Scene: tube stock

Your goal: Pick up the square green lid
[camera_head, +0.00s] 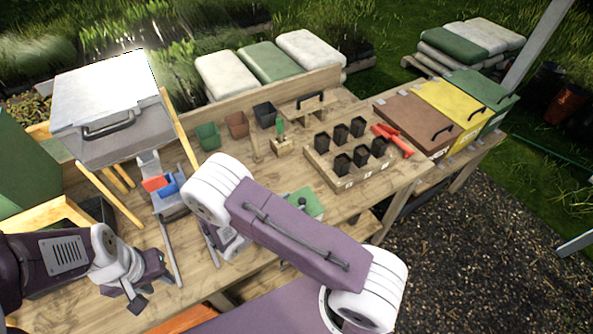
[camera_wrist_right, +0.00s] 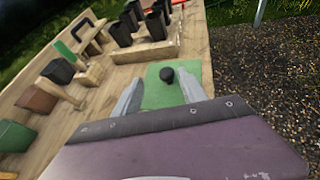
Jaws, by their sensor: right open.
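The square green lid (camera_wrist_right: 155,96) with a round black knob (camera_wrist_right: 167,74) lies flat on the wooden bench in the right wrist view. In the head view its green corner (camera_head: 308,201) shows beyond my right forearm, which hides the rest. My right gripper (camera_wrist_right: 160,93) is open, with one grey finger on each side of the lid's near part in the picture. I cannot tell its height above the lid. In the head view the right fingers are hidden behind my arm. My left gripper (camera_head: 146,286) is low at the left, over the bench, away from the lid; its opening is unclear.
A wooden tray (camera_head: 345,183) with several black pots stands beyond the lid, with red-handled pruners (camera_head: 394,140) beside it. Green, brown and black pots (camera_head: 237,124) stand further back. Brown, yellow and green lidded bins (camera_head: 450,108) are at right. Bare bench (camera_head: 390,188) lies right of the lid.

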